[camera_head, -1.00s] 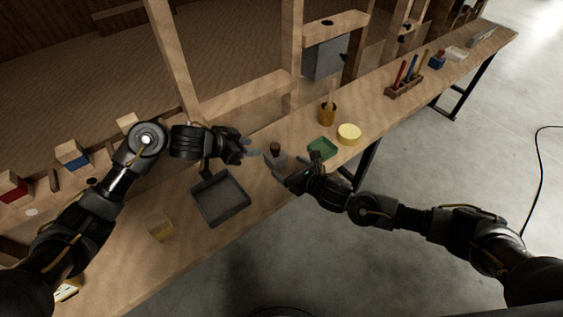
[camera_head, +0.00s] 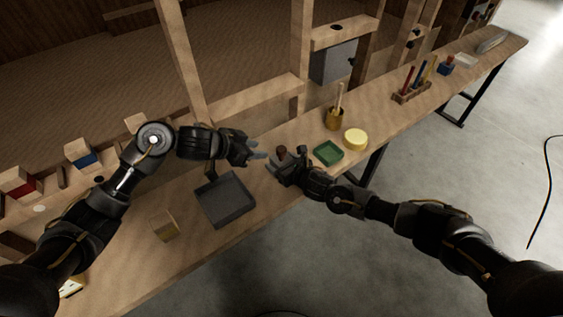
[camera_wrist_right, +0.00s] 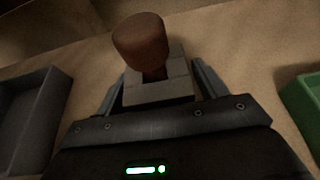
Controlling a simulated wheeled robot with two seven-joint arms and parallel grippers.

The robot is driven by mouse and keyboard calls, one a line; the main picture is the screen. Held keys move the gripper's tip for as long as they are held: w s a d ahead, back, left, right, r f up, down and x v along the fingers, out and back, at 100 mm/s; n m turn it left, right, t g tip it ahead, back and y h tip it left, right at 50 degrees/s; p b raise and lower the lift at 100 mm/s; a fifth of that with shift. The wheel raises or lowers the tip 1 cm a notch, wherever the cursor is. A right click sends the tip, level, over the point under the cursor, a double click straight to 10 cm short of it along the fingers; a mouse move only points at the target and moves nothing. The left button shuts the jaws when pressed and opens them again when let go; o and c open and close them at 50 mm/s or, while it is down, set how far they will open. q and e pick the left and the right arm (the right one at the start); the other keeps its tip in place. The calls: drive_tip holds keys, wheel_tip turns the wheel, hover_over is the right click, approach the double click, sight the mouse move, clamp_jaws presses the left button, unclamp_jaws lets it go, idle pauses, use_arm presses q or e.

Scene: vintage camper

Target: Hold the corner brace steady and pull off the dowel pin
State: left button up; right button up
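The dowel pin (camera_wrist_right: 141,42) is brown with a wide rounded head and stands in the grey corner brace (camera_wrist_right: 160,88) in the right wrist view. In the head view the pin's head (camera_head: 282,151) shows just beyond my right gripper (camera_head: 279,168), which mostly hides the brace. In the wrist view my right gripper (camera_wrist_right: 158,88) has one finger on each side of the brace, with narrow gaps; it looks open around it, not closed on it. My left gripper (camera_head: 260,150) is open and empty, left of the pin, its fingers pointing toward it.
A dark grey tray (camera_head: 225,218) lies left of the grippers and a green tray (camera_head: 328,153) to the right. A yellow round tin (camera_head: 355,139), a brush pot (camera_head: 335,119) and a wooden block (camera_head: 165,226) stand on the bench. Wooden posts rise behind.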

sight(276, 160)
drive_tip(key=c, duration=0.9)
use_arm(q)
drive_tip(key=shift+o, duration=1.1)
use_arm(e)
drive_tip(key=shift+c, duration=0.2)
use_arm(q)
drive_tip(key=shift+o, duration=0.3)
drive_tip(key=shift+w+d+f+g+y, duration=0.3)
drive_tip(key=shift+w+d+y, duration=0.1)
drive_tip(key=shift+w+d, duration=0.1)
drive_tip(key=shift+g+y, duration=0.3)
drive_tip(key=shift+x, duration=4.3)
clamp_jaws()
